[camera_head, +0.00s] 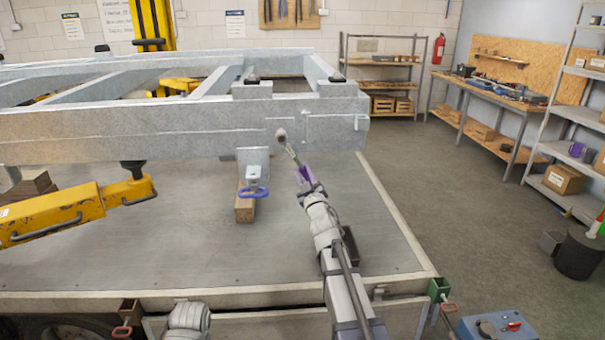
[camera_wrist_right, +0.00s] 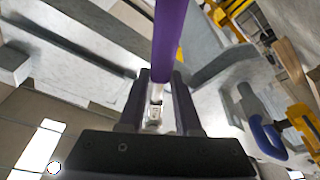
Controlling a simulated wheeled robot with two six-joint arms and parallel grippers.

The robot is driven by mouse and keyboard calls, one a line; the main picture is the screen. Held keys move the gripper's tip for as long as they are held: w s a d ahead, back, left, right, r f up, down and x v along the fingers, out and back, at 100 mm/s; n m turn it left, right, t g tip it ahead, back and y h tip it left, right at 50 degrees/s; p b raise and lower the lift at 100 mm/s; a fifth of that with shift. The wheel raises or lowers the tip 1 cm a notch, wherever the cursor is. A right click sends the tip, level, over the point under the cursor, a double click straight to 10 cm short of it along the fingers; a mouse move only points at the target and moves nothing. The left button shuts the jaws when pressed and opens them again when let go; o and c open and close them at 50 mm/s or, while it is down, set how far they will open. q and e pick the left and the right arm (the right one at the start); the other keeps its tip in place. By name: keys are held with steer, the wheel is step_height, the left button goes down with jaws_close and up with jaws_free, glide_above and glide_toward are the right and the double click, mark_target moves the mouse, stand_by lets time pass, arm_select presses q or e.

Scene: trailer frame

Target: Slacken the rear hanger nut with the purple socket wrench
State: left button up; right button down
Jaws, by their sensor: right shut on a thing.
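My right gripper (camera_head: 307,186) is shut on the purple socket wrench (camera_head: 290,150). The wrench points up and away, its round grey head (camera_head: 281,134) in front of the side of the galvanised trailer frame (camera_head: 180,130). I cannot tell whether the head touches the frame. In the right wrist view the purple handle (camera_wrist_right: 170,38) runs up from between the jaws of the right gripper (camera_wrist_right: 158,95). A hanger bracket (camera_head: 253,162) with a blue ring fitting (camera_head: 255,192) hangs below the rail, left of the gripper. I cannot make out the rear hanger nut. My left gripper is out of view.
The frame stands over a grey deck (camera_head: 200,250). A yellow jack (camera_head: 75,215) and wooden blocks (camera_head: 30,185) are at the left; another wooden block (camera_head: 244,212) is behind the blue ring. A workbench (camera_head: 490,95) stands at the right beyond open floor.

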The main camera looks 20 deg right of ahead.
steer(key=shift+s+d+r+n+y+p, duration=0.2)
steer(key=shift+d+r+n+p, duration=0.1)
steer(key=shift+d+n+p, duration=0.2)
steer(key=shift+s+d+r+n+y+p, duration=0.1)
steer(key=shift+d+r+n+y+p, duration=0.1)
steer(key=shift+d+r+n+p, duration=0.3)
steer(key=shift+a+f, duration=0.1)
steer(key=shift+f, duration=0.1)
steer(key=shift+s+d+r+n+y+p, duration=0.2)
steer(key=shift+d+r+n+y+p, duration=0.2)
steer(key=shift+d+r+n+p, duration=0.5)
steer(key=shift+a+f, duration=0.2)
steer(key=shift+a, duration=0.05)
